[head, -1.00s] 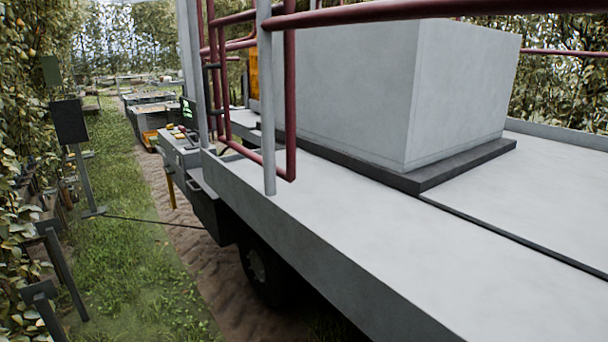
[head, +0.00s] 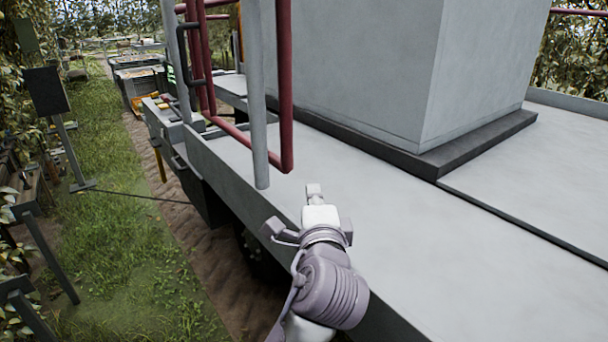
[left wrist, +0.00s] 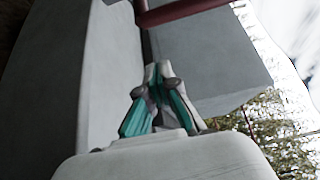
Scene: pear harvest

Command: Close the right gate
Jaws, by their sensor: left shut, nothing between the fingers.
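A red tubular gate frame (head: 286,90) with a black handle (head: 182,52) stands at the left edge of the grey platform in the head view. Its near upright is just right of a grey post (head: 258,100), and its top is cut off. I cannot tell how far it is swung. My left gripper (head: 314,190) is shut and empty over the platform edge, right of and nearer than the gate, apart from it. In the left wrist view the closed fingers (left wrist: 157,72) point toward grey surfaces, below a red rail (left wrist: 182,12). My right gripper is not visible.
A large grey box (head: 350,70) on a dark base stands on the platform (head: 520,215). A control panel (head: 165,112) is beyond the gate. Dark sign posts (head: 47,92) and foliage line the left. A grass strip (head: 120,225) is open beside the platform.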

